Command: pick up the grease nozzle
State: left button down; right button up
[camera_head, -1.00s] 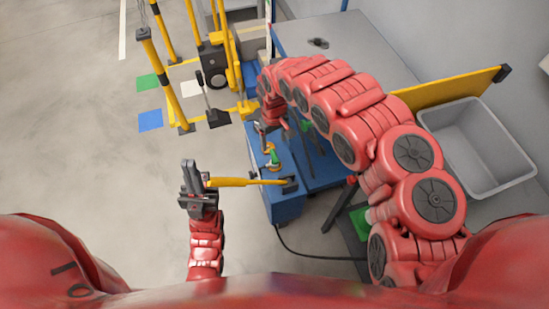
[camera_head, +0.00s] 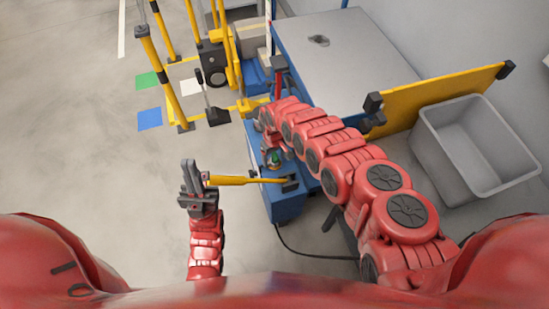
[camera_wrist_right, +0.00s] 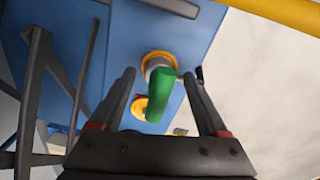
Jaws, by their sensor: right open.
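The item I take for the grease nozzle shows in the right wrist view as a green cylinder (camera_wrist_right: 161,98) with yellow-orange round parts by it, over a blue surface. In the head view its green part (camera_head: 273,159) shows small on the blue cart (camera_head: 288,208), partly hidden by my right arm. My right gripper (camera_wrist_right: 159,74) is open, with its fingers on either side of the green cylinder, apart from it. My left gripper (camera_head: 190,177) is at the near left, away from the nozzle; whether its fingers are shut is unclear.
A yellow bar (camera_head: 235,180) runs from beside my left gripper to the cart. A grey bin (camera_head: 465,150) and yellow panel (camera_head: 440,98) stand right, a grey-topped table (camera_head: 340,65) behind. Yellow posts (camera_head: 165,80) stand at the back left.

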jog(key=shift+f, duration=0.25)
grip_shut()
jog(key=shift+r, duration=0.15)
dwell(0.4)
